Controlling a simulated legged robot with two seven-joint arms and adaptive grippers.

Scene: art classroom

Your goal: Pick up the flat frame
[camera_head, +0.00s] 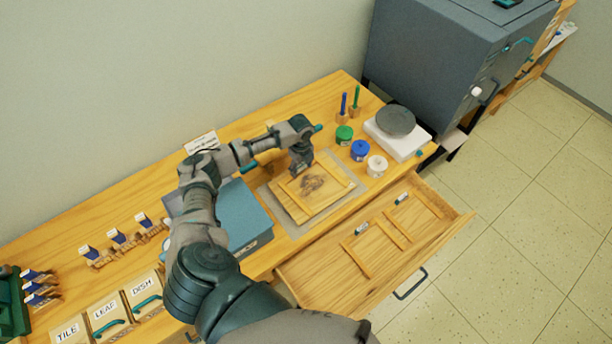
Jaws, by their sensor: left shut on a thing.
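The flat frame (322,204) is a light wooden rectangle with a dark drawing in its middle. It lies on or just above a grey mat (290,223) on the wooden bench; I cannot tell whether it touches the mat. My left gripper (299,172) points down at the frame's far left edge and is shut on it. The gripper hides the part of the edge it holds. My right gripper is not in view.
A blue-grey box (248,215) stands left of the mat. Green (344,134), blue (361,150) and white (377,166) jars stand to the right, near a white block with a grey disc (396,121). An open drawer (345,290) juts out in front. A grey kiln-like cabinet (440,50) stands behind.

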